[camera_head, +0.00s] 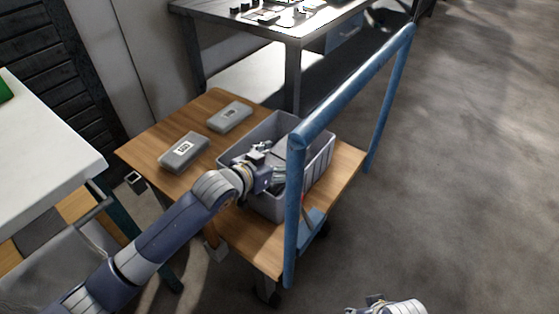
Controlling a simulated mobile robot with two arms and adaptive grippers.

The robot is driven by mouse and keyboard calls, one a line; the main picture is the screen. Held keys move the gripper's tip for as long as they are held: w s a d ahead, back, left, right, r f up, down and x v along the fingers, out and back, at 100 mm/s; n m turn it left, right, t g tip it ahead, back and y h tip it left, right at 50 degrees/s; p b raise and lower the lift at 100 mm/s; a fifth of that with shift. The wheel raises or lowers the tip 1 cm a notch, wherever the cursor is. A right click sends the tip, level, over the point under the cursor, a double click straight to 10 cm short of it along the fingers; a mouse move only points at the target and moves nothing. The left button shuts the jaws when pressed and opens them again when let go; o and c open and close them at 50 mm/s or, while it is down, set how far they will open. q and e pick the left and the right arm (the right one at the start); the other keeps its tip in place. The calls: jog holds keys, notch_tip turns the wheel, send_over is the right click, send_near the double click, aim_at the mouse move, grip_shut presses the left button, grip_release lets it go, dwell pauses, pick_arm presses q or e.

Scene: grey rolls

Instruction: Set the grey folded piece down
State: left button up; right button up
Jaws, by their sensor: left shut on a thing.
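My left gripper (278,176) is inside the outline of the grey crate (265,204), at its near left part. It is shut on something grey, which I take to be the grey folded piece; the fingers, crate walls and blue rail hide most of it. I cannot tell whether the piece touches the crate's floor. Two other grey folded pieces with white labels lie flat on the wooden cart top, one nearer (184,152) and one farther (230,117). Part of my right gripper (372,301) shows at the bottom edge, its fingers not clear.
The wooden cart (150,139) has a blue rail (352,86) rising along its right side, close to my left gripper. A white table (45,150) stands at the left. A dark workbench (235,28) stands behind. The floor at the right is clear.

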pick_arm(q)
jog(key=shift+f, duration=0.2)
jog(key=shift+f, duration=0.35)
jog(key=o, duration=0.8)
jog(key=shift+o, duration=0.2)
